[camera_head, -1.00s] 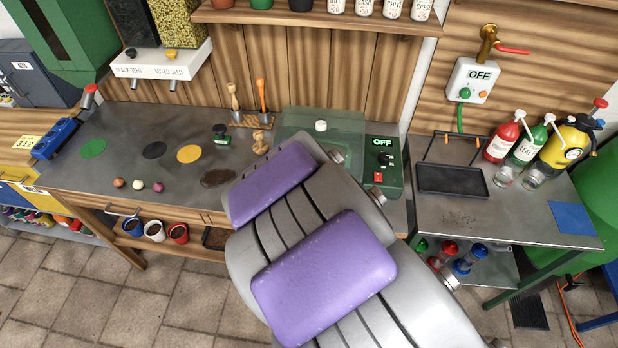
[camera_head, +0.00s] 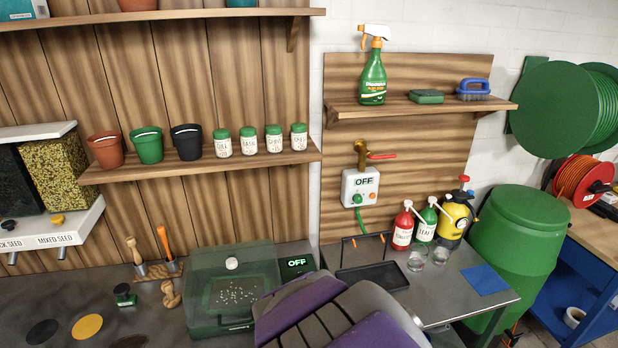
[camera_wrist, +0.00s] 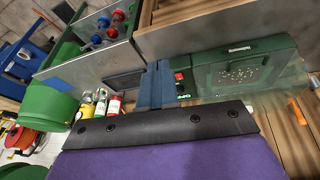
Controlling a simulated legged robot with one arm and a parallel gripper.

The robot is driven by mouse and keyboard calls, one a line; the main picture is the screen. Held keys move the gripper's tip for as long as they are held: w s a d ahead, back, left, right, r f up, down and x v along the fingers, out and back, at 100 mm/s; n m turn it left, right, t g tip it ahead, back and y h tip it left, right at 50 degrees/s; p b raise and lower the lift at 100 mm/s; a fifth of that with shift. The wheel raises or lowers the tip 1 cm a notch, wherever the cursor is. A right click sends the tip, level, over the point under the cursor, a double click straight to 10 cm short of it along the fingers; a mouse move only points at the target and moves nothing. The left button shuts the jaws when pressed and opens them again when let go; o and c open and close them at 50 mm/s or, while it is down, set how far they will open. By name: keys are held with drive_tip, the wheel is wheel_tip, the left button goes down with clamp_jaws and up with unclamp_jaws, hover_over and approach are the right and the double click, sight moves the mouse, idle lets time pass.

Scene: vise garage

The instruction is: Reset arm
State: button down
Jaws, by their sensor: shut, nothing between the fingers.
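My gripper (camera_wrist: 156,85) shows in the wrist view as two dark blue-grey fingers side by side. They are shut with nothing between them. Beyond them in that view are the green control box (camera_wrist: 182,85) and the black tray (camera_wrist: 124,82). In the head view my purple and grey arm rises from the bottom edge, in front of the bench, and hides part of it. The gripper itself cannot be made out there.
A green-lidded clear box (camera_head: 232,290) stands beside the control box reading OFF (camera_head: 297,264). Red (camera_head: 402,230) and green (camera_head: 427,222) bottles and a yellow sprayer (camera_head: 455,218) stand on the right metal table (camera_head: 440,300). Shelves hold pots, jars and a spray bottle (camera_head: 373,78).

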drive_tip(key=s+d+r+g, duration=0.2)
drive_tip(key=s+d, duration=0.5)
drive_tip(key=s, duration=0.4)
drive_tip(key=s+d+r+g, duration=0.3)
drive_tip(key=s+d, duration=0.4)
drive_tip(key=s, duration=0.4)
drive_tip(key=shift+d+m+g+y, duration=0.2)
drive_tip(key=shift+m+g+y, duration=0.1)
drive_tip(key=shift+g+y, duration=0.1)
drive_tip(key=shift+w, duration=0.1)
